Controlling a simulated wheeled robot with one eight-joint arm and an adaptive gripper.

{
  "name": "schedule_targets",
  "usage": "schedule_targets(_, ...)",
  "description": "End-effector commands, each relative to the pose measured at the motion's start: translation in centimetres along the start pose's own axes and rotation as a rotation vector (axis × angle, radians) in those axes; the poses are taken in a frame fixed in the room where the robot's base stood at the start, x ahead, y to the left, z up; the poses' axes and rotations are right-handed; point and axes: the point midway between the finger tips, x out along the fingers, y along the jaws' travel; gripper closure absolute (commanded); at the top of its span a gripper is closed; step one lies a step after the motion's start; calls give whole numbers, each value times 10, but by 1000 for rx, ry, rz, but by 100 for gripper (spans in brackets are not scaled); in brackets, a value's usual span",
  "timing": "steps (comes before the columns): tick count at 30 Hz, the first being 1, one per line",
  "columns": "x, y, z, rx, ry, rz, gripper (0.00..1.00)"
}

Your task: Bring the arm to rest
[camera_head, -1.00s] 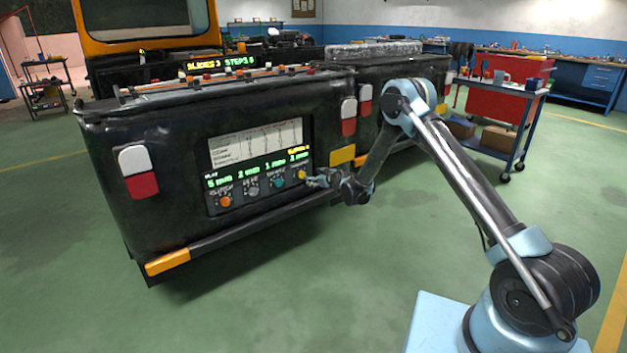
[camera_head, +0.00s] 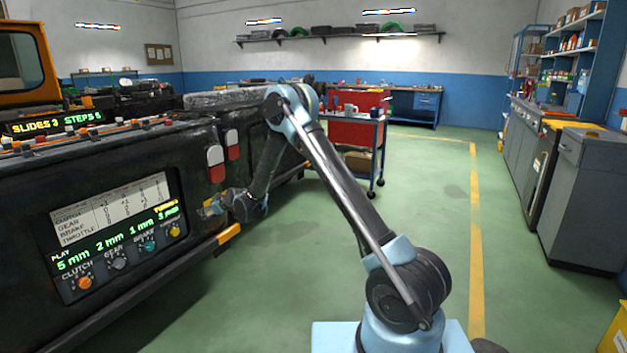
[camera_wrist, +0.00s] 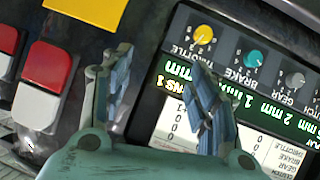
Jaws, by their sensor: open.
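My gripper (camera_head: 212,207) is open and empty in front of the dark vehicle body, just right of the control panel (camera_head: 118,228). In the wrist view my gripper's two fingers (camera_wrist: 160,90) are spread, with nothing between them. Behind the fingers the panel (camera_wrist: 247,88) shows upside down, with a yellow throttle knob (camera_wrist: 203,34), a teal brake knob (camera_wrist: 253,60) and a grey gear knob (camera_wrist: 295,80). An orange clutch knob (camera_head: 84,283) shows in the head view. My arm is bent, reaching left. I cannot tell whether a fingertip touches the vehicle.
The vehicle (camera_head: 30,170) fills the left side. Red-and-white lamps (camera_head: 215,164) sit beside my gripper. A red-sided cart (camera_head: 352,132) stands behind the arm, grey cabinets (camera_head: 585,190) at right. The green floor (camera_head: 420,205) between is clear.

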Motion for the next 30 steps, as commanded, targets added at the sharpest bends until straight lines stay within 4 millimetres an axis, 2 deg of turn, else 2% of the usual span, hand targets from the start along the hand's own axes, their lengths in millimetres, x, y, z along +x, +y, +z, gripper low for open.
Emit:
schedule_targets(1,-17,14,-5,13,-16,8,46)
schedule_targets(6,-68,50,-13,54,-75,28,46)
schedule_targets(15,-166,100,-17,134,-178,66,46)
schedule_targets(21,-236,123,-11,192,-246,95,46)
schedule_targets(30,-341,141,9,285,-347,141,46)
